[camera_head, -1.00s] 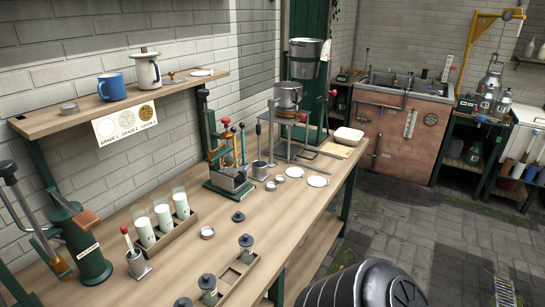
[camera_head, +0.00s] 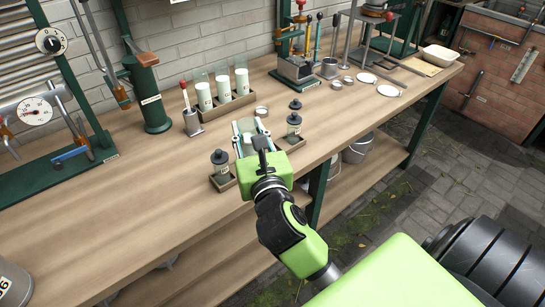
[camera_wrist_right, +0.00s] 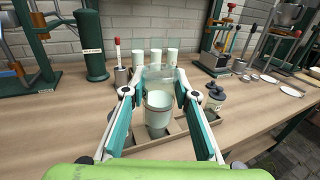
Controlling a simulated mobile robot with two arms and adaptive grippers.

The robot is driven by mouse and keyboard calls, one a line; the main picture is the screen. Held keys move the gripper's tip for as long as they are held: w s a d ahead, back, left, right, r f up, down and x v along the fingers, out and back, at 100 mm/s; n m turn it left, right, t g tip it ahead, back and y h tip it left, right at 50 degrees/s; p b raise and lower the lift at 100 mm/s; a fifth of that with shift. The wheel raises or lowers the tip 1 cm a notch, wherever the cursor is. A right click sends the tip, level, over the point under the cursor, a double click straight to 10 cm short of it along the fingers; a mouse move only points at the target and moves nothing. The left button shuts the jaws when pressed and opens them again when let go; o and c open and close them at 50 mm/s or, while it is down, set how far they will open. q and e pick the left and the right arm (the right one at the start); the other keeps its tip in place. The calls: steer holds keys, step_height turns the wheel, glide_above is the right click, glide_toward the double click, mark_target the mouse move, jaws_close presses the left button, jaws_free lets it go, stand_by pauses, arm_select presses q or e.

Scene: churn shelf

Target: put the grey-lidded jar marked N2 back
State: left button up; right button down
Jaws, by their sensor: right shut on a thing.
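My right gripper (camera_head: 247,137) is shut on a pale, glassy jar (camera_wrist_right: 158,108) above the low wooden rack (camera_wrist_right: 200,127) at the bench's front edge. The jar looks upright between the fingers; I can read no mark on it. In the head view the gripper hides much of the rack and the jar. A dark-lidded jar (camera_head: 220,170) stands in the rack's left end, and another (camera_head: 294,125) stands at its right end. My left gripper is not in view.
Several white-filled glasses (camera_head: 223,88) stand in a tray behind the rack. A metal cup with a red-tipped handle (camera_head: 192,122) and a green press column (camera_head: 148,95) stand to their left. The left bench top (camera_head: 110,195) is clear.

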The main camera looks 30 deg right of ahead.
steer(key=w+d+f, duration=0.2)
steer(key=d+f, duration=0.2)
steer(key=w+d+f+b, duration=0.1)
steer(key=w+d+f, duration=0.2)
steer(key=f, duration=0.1)
steer(key=w+d+f, duration=0.3)
steer(key=d+f, duration=0.1)
steer(key=f, duration=0.1)
steer(key=shift+d+b, duration=0.3)
steer(key=shift+b, duration=0.1)
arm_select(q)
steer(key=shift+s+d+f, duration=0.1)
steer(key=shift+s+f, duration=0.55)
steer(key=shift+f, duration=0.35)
arm_select(e)
steer(key=shift+r, duration=0.1)
steer(key=c, duration=1.6)
jaws_free()
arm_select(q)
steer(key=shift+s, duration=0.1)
